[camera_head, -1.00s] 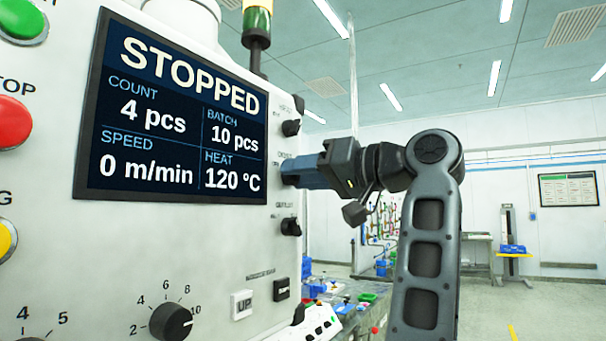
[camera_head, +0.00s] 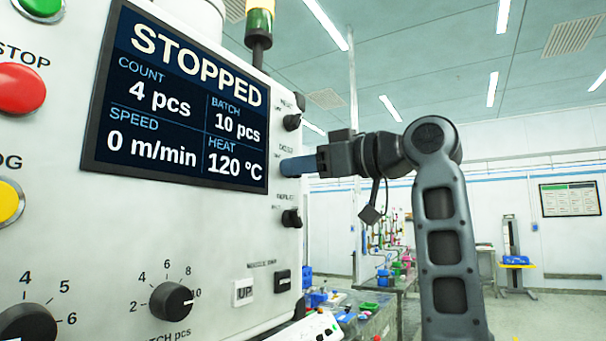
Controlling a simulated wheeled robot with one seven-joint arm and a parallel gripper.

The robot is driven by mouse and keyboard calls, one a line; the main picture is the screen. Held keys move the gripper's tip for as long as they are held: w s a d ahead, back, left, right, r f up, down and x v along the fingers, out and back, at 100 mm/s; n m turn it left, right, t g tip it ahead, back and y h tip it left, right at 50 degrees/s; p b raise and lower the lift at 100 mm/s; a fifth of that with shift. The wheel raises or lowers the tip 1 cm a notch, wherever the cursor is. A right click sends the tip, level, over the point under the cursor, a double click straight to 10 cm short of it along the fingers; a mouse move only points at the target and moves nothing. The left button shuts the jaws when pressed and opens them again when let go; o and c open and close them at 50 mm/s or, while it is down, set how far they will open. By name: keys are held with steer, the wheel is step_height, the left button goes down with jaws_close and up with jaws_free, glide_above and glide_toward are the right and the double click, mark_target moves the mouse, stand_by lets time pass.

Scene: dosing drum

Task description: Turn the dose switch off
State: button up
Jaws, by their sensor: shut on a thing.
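The white control panel (camera_head: 120,225) fills the left side of the head view, with a dark screen (camera_head: 185,100) reading STOPPED, count 4 pcs, batch 10 pcs. A column of small black switches runs along its right edge. My gripper (camera_head: 286,168) is at the middle switch of this column, beside a small label that seems to read DOSE. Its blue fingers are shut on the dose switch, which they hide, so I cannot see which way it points.
A black knob switch (camera_head: 291,122) sits just above my gripper and another (camera_head: 291,218) just below. A BATCH dial (camera_head: 172,301), UP button (camera_head: 243,292) and red STOP button (camera_head: 20,89) are also on the panel. Open room lies to the right.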

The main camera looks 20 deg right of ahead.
steer(key=shift+n+b, duration=0.55)
steer(key=shift+n, duration=1.05)
steer(key=o, duration=1)
steer(key=shift+b+v, duration=0.95)
steer(key=shift+v, duration=3)
